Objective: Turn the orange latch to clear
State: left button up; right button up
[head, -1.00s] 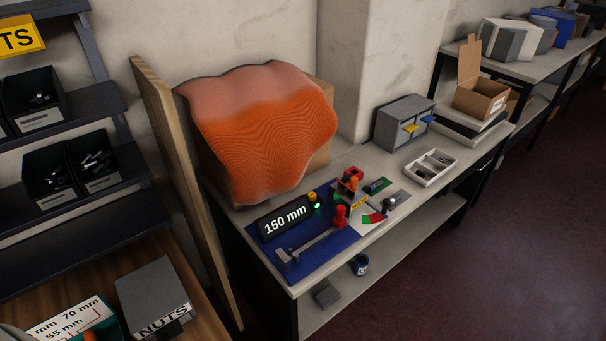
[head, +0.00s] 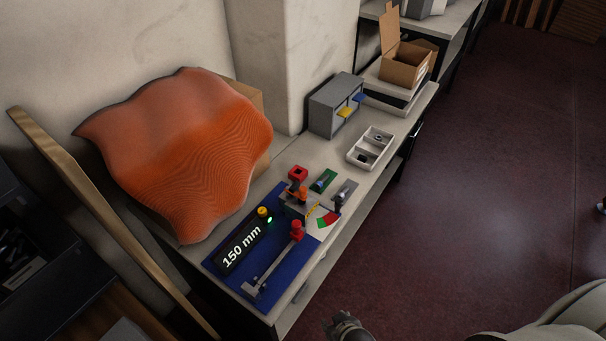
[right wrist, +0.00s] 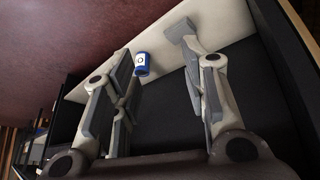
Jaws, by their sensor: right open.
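My right gripper (head: 346,325) shows at the bottom edge of the head view, well below and apart from the panel. In the right wrist view my right gripper (right wrist: 155,50) is open and empty. My left gripper is out of view.
A display reading 150 mm (head: 242,247) and a red-knobbed slide (head: 296,231) share the panel. An orange draped sheet (head: 185,150) stands behind. A white tray (head: 357,160) and grey cabinet (head: 325,108) stand farther back. A blue can (right wrist: 142,63) shows in the right wrist view.

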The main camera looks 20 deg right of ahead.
aim_at(303, 189)
jog(key=w+r+m+t+h+p, duration=0.15)
jog(key=w+r, duration=0.35)
jog(key=r, duration=0.6)
jog(key=w+r+m+t+p, duration=0.1)
jog(key=w+r+t+p, duration=0.3)
jog(key=r, duration=0.7)
jog(key=w+r+m+t+h+p, duration=0.1)
jog(key=w+r, duration=0.5)
jog(key=r, duration=0.5)
jog(key=shift+n+t+y, duration=0.25)
jog(key=shift+t+y, duration=0.3)
jog(key=shift+t, duration=0.2)
jog(key=w+f, duration=0.1)
jog(key=w, duration=0.3)
jog(key=w+a+f, duration=0.1)
jog(key=w, duration=0.3)
jog(key=w+f, duration=0.1)
jog(key=w, duration=0.4)
jog(key=shift+a+f+p, duration=0.2)
jog(key=shift+f+p, duration=0.05)
jog(key=shift+p, duration=0.05)
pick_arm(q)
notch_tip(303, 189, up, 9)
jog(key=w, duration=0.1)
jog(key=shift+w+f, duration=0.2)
pick_arm(e)
jog(key=shift+c, duration=0.4)
